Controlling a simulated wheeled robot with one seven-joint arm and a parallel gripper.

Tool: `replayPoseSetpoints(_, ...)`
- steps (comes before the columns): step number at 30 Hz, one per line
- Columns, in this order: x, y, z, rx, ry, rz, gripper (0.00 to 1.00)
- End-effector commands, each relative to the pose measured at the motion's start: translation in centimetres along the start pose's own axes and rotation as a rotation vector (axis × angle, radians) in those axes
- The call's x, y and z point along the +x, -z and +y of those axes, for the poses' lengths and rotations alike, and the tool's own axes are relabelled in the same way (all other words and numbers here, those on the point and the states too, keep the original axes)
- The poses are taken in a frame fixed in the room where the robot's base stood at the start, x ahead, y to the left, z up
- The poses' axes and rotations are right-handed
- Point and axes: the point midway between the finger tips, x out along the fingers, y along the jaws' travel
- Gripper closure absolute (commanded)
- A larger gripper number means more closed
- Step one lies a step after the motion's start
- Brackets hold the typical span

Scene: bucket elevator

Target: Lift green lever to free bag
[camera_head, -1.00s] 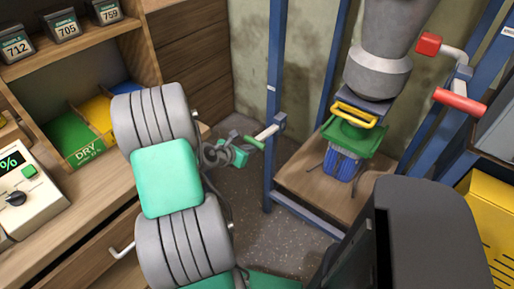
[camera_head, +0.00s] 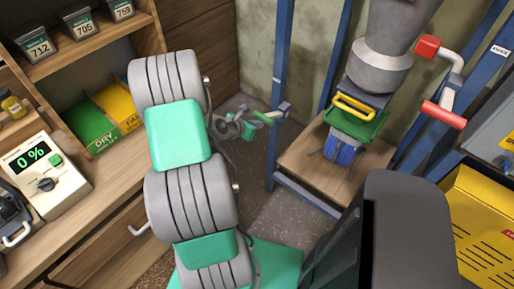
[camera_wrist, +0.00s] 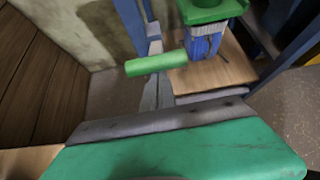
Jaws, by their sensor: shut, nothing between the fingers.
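The green lever (camera_head: 262,117) is a short green grip on a light bracket at the blue frame post. It shows in the wrist view as a green cylinder (camera_wrist: 156,64). The blue bag (camera_head: 343,152) hangs below a green clamp (camera_head: 357,124) under the grey spout, just above a wooden board. The bag also shows in the wrist view (camera_wrist: 204,44). My gripper (camera_wrist: 154,92) is shut and empty, its grey fingers pointing at the lever, which crosses just beyond or over their tips. I cannot tell whether they touch. The head view shows my gripper small (camera_head: 240,127), left of the lever.
Blue posts (camera_head: 281,70) frame the wooden board (camera_head: 305,165). A red-handled crank (camera_head: 444,114) and a yellow box (camera_head: 490,225) stand at the right. A wooden bench with a meter (camera_head: 40,175) and green and yellow bins (camera_head: 90,127) is at the left.

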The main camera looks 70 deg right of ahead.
Motion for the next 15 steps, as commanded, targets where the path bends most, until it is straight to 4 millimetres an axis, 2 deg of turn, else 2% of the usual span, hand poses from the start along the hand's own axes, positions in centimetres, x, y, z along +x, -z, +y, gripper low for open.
replayPoseSetpoints(1,-0.3,-2.8,0.5,0.024,-0.005,-0.050,1.00)
replayPoseSetpoints(7,-0.3,-2.8,0.5,0.024,-0.005,-0.050,1.00)
replayPoseSetpoints(11,-0.3,-2.2,0.5,0.023,-0.005,-0.047,1.00)
replayPoseSetpoints(15,-0.2,0.1,0.4,0.015,-0.007,-0.033,1.00)
